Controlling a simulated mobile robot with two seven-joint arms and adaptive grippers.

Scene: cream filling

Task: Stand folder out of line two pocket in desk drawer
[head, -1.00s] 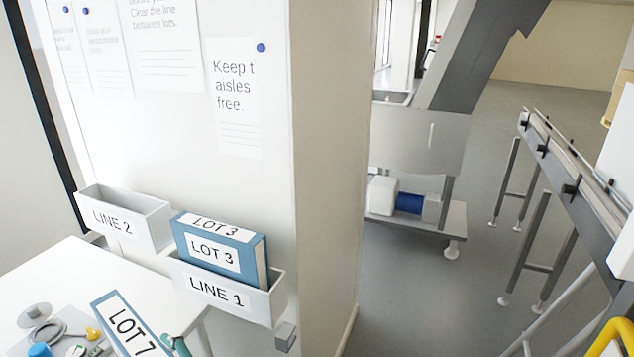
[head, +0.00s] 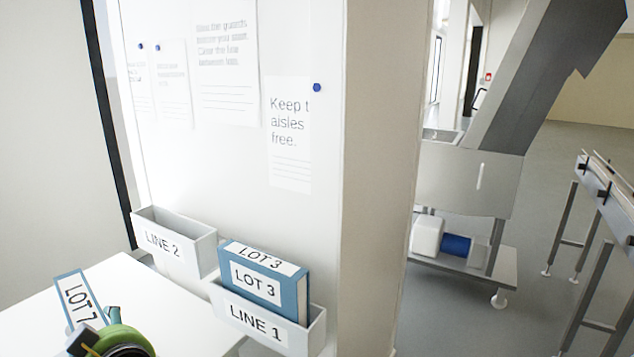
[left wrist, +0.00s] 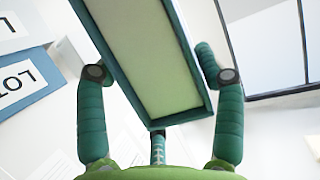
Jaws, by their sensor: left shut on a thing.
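My left gripper (head: 112,316) is shut on the blue folder labelled LOT 7 (head: 76,296), which it holds tilted over the white desk. In the left wrist view the teal fingers (left wrist: 152,85) stand on both sides of the folder (left wrist: 150,50), whose pale page side faces the camera. The LINE 2 pocket (head: 172,246) on the wall looks empty. The LINE 1 pocket (head: 262,325), to its right, holds the upright blue LOT 3 folder (head: 258,284). No desk drawer shows. My right gripper is out of view.
The white desk top (head: 165,300) lies below the pockets and its visible part is bare. The wall's corner column (head: 375,200) stands right of the pockets. A steel machine (head: 460,180) and a conveyor (head: 605,195) stand beyond it on grey floor.

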